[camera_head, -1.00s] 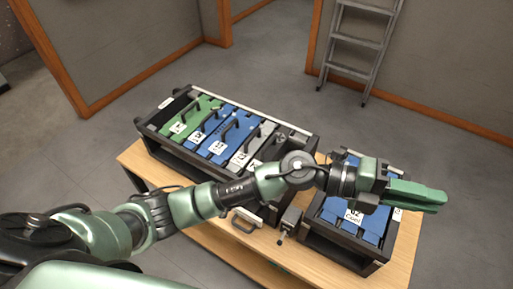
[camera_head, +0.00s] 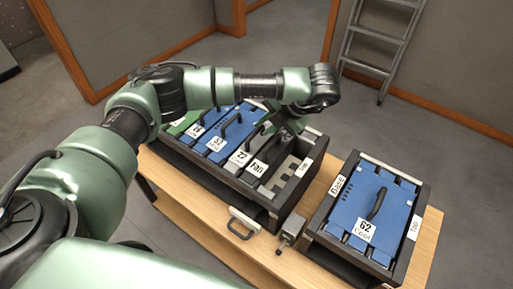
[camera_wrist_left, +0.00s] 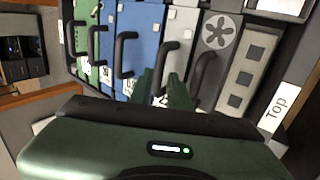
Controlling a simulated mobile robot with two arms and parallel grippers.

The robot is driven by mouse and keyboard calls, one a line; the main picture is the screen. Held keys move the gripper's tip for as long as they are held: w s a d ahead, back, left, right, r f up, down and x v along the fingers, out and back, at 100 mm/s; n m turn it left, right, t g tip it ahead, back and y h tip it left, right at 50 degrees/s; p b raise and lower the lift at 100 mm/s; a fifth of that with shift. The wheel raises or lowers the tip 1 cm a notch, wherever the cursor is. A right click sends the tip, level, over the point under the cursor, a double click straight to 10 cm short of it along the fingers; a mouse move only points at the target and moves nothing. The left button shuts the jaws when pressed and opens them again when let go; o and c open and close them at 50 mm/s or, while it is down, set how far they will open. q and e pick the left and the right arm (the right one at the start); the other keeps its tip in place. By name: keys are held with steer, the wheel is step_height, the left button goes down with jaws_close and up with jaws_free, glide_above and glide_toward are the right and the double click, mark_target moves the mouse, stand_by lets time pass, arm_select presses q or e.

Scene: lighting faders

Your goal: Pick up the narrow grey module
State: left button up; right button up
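The narrow grey module (camera_head: 241,157), with a black handle and a white label, sits upright in the left rack between a blue module (camera_head: 228,135) and the fan module (camera_head: 262,160). In the left wrist view the grey module (camera_wrist_left: 182,32) shows near the middle, with its black handle (camera_wrist_left: 166,62) running down toward the fingers. My left gripper (camera_wrist_left: 160,90) is open, its two green fingers apart on either side of the handle's lower end in the picture. Contact cannot be told. In the head view my left gripper (camera_head: 290,124) is partly hidden by its own arm. My right gripper is out of view.
The black rack (camera_head: 297,195) stands on a wooden table (camera_head: 190,225). A second case (camera_head: 397,270) with a blue module (camera_head: 355,205) stands to the right. A grey latch-like part (camera_head: 291,232) lies between them. A ladder (camera_head: 375,40) leans behind.

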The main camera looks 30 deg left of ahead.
mark_target(256, 131)
arm_select(q)
steer(key=x, duration=0.2)
steer(key=p+x, duration=0.1)
steer(key=x, duration=0.2)
steer(key=shift+s+a+f+p, duration=0.15)
steer(key=shift+s+a+p, duration=0.1)
steer(key=shift+p, duration=0.05)
steer(key=shift+a+f, duration=0.1)
steer(key=shift+f, duration=0.2)
jaws_close()
stand_by(0.3)
stand_by(0.4)
steer(key=shift+w+r, duration=0.15)
